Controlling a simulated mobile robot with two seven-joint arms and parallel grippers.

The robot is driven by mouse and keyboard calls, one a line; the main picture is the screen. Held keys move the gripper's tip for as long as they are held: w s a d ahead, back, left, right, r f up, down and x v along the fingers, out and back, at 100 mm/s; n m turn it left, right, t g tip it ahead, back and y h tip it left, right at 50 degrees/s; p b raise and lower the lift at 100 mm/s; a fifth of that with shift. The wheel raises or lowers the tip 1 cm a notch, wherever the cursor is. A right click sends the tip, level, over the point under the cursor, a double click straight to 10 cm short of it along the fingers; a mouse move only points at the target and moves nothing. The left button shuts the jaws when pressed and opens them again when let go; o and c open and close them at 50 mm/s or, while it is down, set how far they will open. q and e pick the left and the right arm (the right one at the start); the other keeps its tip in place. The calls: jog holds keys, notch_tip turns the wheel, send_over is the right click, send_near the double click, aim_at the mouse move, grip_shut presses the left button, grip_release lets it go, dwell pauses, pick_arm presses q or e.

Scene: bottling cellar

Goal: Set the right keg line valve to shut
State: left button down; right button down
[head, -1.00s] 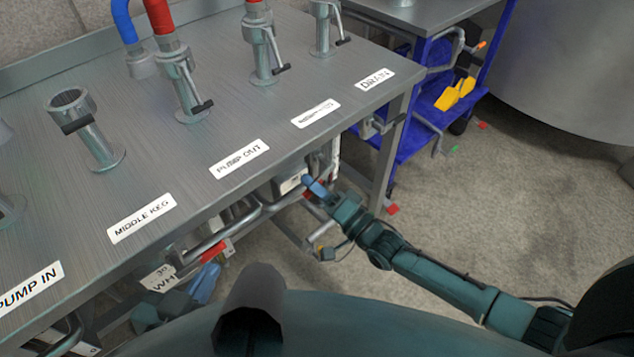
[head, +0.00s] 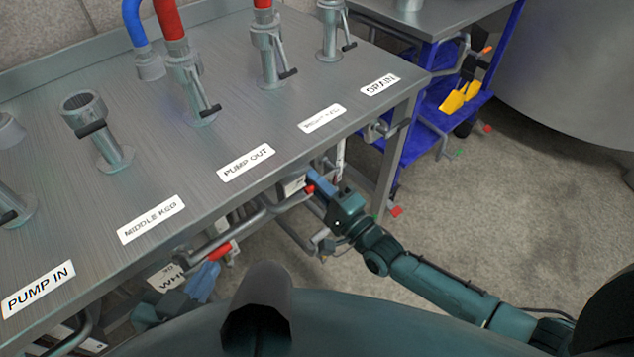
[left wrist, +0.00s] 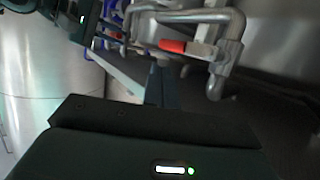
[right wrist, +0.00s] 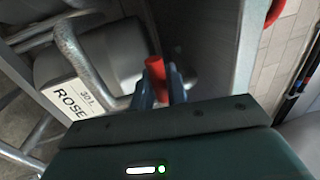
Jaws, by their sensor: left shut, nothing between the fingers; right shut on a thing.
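The right keg line valve's red handle (head: 310,189) shows under the front edge of the bench, at the end of a grey pipe. My right gripper (head: 318,181) is shut on this handle; its blue fingers partly cover it. In the right wrist view the red handle (right wrist: 154,68) stands between the fingertips (right wrist: 158,85). The valve's exact angle is hard to tell. My left gripper (head: 207,276) is shut and empty, just below another red handle (head: 219,251) further left. In the left wrist view that red handle (left wrist: 172,46) is ahead of the fingers (left wrist: 156,85), apart from them.
The steel bench (head: 210,145) with labelled pipe stubs overhangs both grippers. A keg with a ROSE label (right wrist: 80,97) lies behind the right handle. A blue cart (head: 405,140) stands beyond the bench. The floor (head: 500,215) at right is clear.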

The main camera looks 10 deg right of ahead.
jog(key=c, duration=1.5)
grip_release()
jog(key=p+v, duration=0.1)
jog(key=v, duration=1.2)
jog(key=shift+d, duration=0.1)
